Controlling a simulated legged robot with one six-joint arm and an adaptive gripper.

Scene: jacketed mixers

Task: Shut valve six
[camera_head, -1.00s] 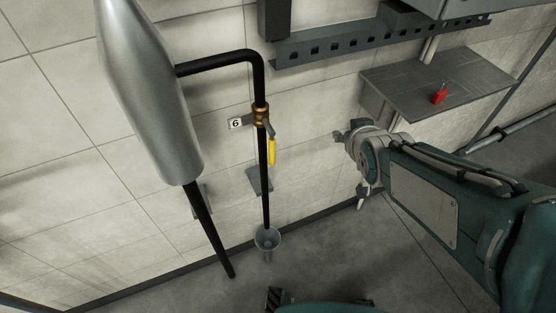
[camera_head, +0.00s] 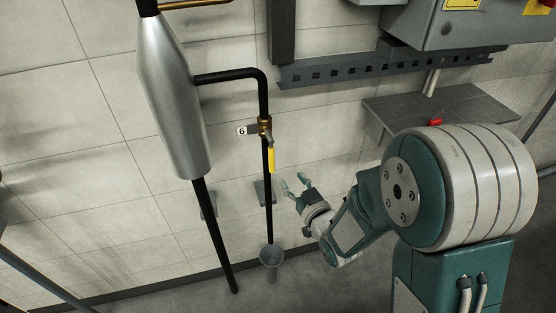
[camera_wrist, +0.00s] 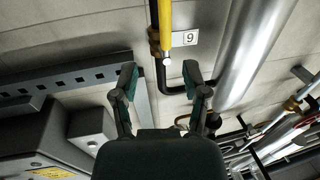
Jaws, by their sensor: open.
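Valve six (camera_head: 265,128) is a brass valve on a black vertical pipe, beside a white tag marked 6 (camera_head: 241,131). Its yellow handle (camera_head: 271,160) hangs down along the pipe in the head view. In the wrist view the yellow handle (camera_wrist: 165,14) and the tag (camera_wrist: 184,38) appear upside down at the top. My gripper (camera_head: 293,183) is open and empty, to the right of and a little below the handle, apart from it. In the wrist view its two fingers (camera_wrist: 159,78) stand spread below the valve.
A silver jacketed vessel (camera_head: 176,100) stands left of the valve pipe. A funnel (camera_head: 271,256) sits under the pipe's lower end. A slotted grey rail (camera_head: 390,68) and a grey box (camera_head: 470,25) are at the upper right. A grey shelf (camera_head: 470,108) holds a red item (camera_head: 435,122).

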